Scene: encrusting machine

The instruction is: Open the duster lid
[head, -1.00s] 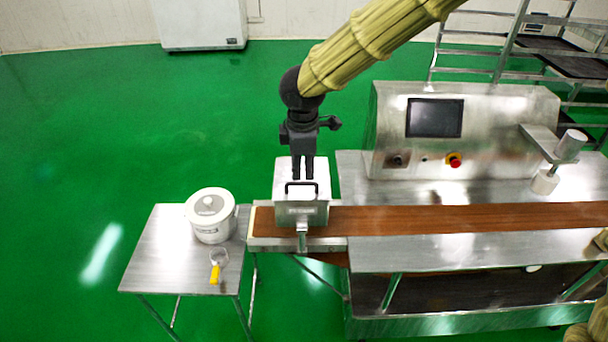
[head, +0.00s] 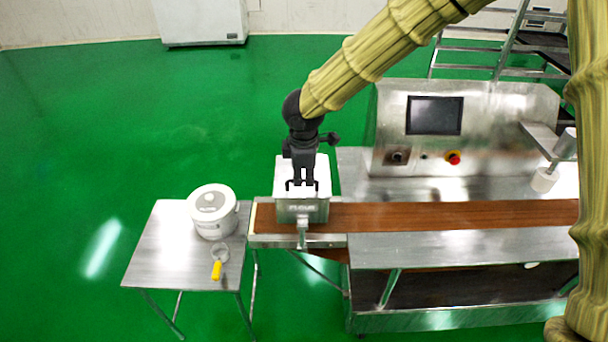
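The duster is a silvery metal box (head: 303,212) with a flat, light metal lid (head: 281,172) on top, at the left end of the brown conveyor belt. The lid looks closed. A dark handle (head: 288,187) stands at the lid's front edge. My black gripper (head: 303,182) points down over the lid, with its fingertips at the handle in the picture. The fingers hide the handle's middle, and I cannot tell whether they grip it or are only in front of it.
A small metal table (head: 165,250) to the left holds a white lidded pot (head: 213,222) and a yellow-handled tool (head: 217,268). The brown belt (head: 430,216) runs right, before a machine panel with a dark screen (head: 434,115). Green floor lies open at left.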

